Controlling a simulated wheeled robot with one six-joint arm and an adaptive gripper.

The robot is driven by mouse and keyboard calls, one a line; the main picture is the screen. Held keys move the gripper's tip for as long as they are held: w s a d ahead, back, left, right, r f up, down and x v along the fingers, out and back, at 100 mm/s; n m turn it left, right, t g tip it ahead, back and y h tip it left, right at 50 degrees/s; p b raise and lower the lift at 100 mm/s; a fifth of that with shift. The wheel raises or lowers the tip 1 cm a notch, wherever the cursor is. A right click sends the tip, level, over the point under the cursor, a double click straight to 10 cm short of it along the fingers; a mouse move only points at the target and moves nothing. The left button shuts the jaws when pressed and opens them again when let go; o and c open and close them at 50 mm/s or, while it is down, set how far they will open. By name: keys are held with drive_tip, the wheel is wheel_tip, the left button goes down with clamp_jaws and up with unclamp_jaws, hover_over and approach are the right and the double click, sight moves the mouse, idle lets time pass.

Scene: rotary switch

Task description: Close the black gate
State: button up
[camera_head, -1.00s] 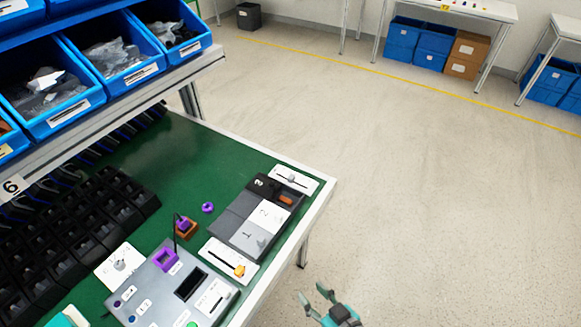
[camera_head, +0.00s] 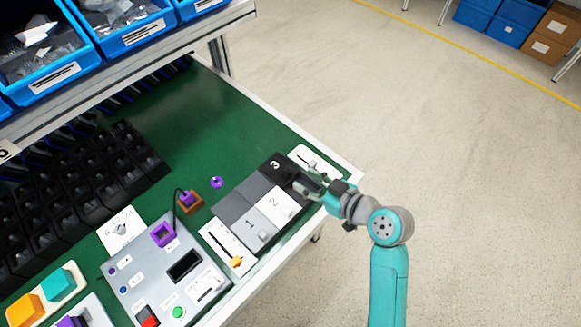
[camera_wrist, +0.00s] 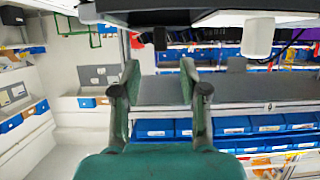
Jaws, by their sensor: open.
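The black gate (camera_head: 275,167), marked 3, is a dark panel at the far end of a grey box with numbered panels, near the right table edge. My gripper (camera_head: 308,186) is at the right side of this panel, over the box's edge, and hides part of it. Whether it touches the gate cannot be told. In the wrist view my gripper (camera_wrist: 158,75) has its two fingers apart with nothing seen between them. A dark slab (camera_wrist: 190,17) crosses the top of that view just beyond the fingers, with a white knob (camera_wrist: 258,37) on it.
White panel 2 (camera_head: 279,202) and grey panel 1 (camera_head: 247,225) lie beside the gate. White slider plates sit at both ends of the box; the near one has an orange knob (camera_head: 236,262). The floor at right is clear.

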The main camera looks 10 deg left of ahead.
sight(291, 173)
drive_tip(key=x, duration=0.8)
clamp_jaws()
